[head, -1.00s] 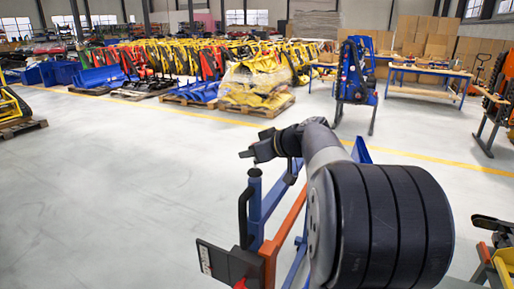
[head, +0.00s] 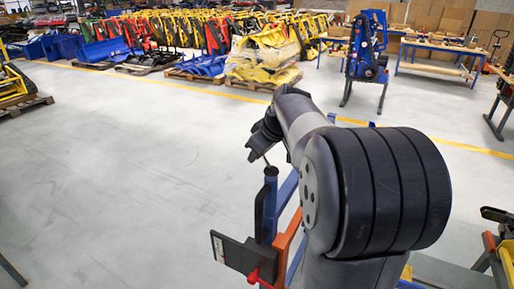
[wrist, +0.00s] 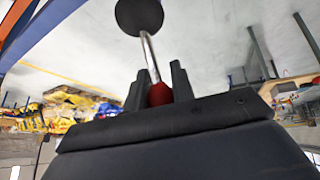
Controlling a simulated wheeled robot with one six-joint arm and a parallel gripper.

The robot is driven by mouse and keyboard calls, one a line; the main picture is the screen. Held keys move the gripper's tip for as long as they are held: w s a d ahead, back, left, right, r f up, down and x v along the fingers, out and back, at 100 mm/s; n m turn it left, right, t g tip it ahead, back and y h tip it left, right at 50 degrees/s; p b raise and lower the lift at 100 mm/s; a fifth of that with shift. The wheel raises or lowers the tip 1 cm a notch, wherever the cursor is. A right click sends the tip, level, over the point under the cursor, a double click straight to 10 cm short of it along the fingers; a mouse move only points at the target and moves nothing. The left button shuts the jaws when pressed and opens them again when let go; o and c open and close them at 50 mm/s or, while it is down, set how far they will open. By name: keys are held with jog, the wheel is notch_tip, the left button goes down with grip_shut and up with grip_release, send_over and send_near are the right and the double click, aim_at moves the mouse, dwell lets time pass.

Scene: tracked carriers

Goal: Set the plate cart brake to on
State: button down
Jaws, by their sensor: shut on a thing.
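The plate cart's blue and orange frame (head: 287,235) stands in front of me in the head view, partly hidden by my arm. A thin brake lever (head: 266,160) rises from the top of its dark blue post (head: 270,185). In the wrist view the lever is a metal rod (wrist: 149,58) with a black ball (wrist: 139,14) at one end and a red grip (wrist: 159,94) at the other. My gripper (head: 253,152) is above the post. Its two black fingers (wrist: 159,84) are shut around the red grip. The lever looks tilted; its brake setting cannot be read.
A black plate with a white label (head: 234,253) and a red piece (head: 253,277) sit low on the cart. Open floor (head: 110,180) lies to the left. A blue stand (head: 367,55), workbenches (head: 440,65) and yellow machine parts (head: 262,58) are farther back.

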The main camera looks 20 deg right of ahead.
dwell(0.3)
jog(key=c, duration=1.2)
grip_release()
jog(key=b+v, duration=0.1)
jog(key=v, duration=0.9)
jog(key=shift+s+r, duration=0.25)
jog(key=shift+r, duration=0.05)
jog(key=p+x, duration=0.1)
jog(key=x, duration=0.9)
jog(key=shift+w+f, duration=0.35)
jog(key=shift+f, duration=0.05)
